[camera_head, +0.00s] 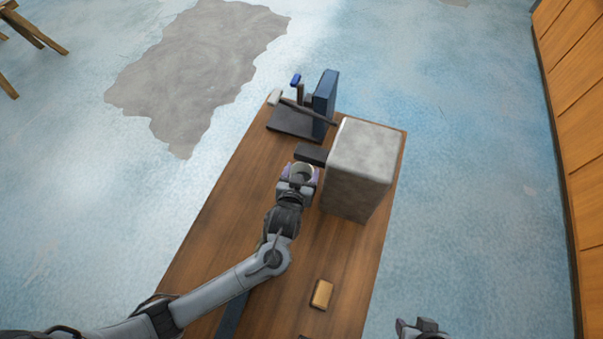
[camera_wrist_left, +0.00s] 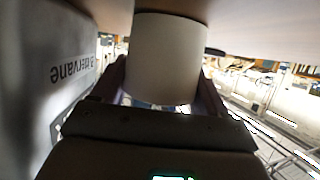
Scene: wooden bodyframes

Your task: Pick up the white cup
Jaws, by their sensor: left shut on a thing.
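The white cup (camera_head: 302,168) is near the middle of the wooden table (camera_head: 228,205), left of a grey stone-like block. My left gripper (camera_head: 300,181) is shut on the white cup, with a finger on either side of it. In the left wrist view the cup (camera_wrist_left: 166,58) fills the space between the fingers of my left gripper (camera_wrist_left: 165,88). I cannot tell whether the cup touches the table. Only the tip of my right gripper (camera_head: 420,326) shows at the bottom edge, right of the table; its opening is unclear.
The tall grey block (camera_head: 362,165) stands close to the right of the cup. A dark small block (camera_head: 311,154) lies just behind the cup. A dark stand with a blue panel (camera_head: 325,97) is at the far end. A tan block (camera_head: 321,294) lies nearer; the table's left side is clear.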

